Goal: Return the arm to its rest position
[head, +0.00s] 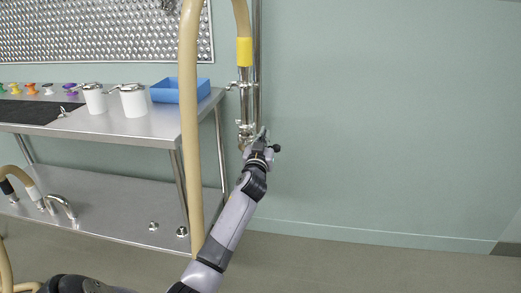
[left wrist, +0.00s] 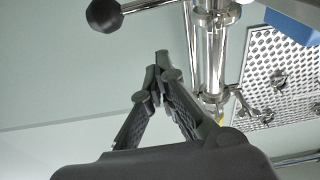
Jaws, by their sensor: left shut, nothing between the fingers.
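My left gripper (head: 262,140) is raised in front of the green wall, beside the lower end of a steel pipe fitting (head: 245,105). In the left wrist view its two fingers (left wrist: 158,80) meet at the tips, shut with nothing between them. The steel pipe (left wrist: 212,50) stands just to the right of the fingers there. A black ball-ended lever (left wrist: 104,15) shows at the upper left of that view. My left arm reaches up from the bottom of the head view. My right gripper is not in view.
A steel table (head: 150,128) at the left holds two white pots (head: 133,101), a blue tray (head: 181,90) and several coloured small items. A beige hose (head: 188,130) hangs in front of it. A perforated panel (head: 100,35) hangs above. The wall and floor at right are clear.

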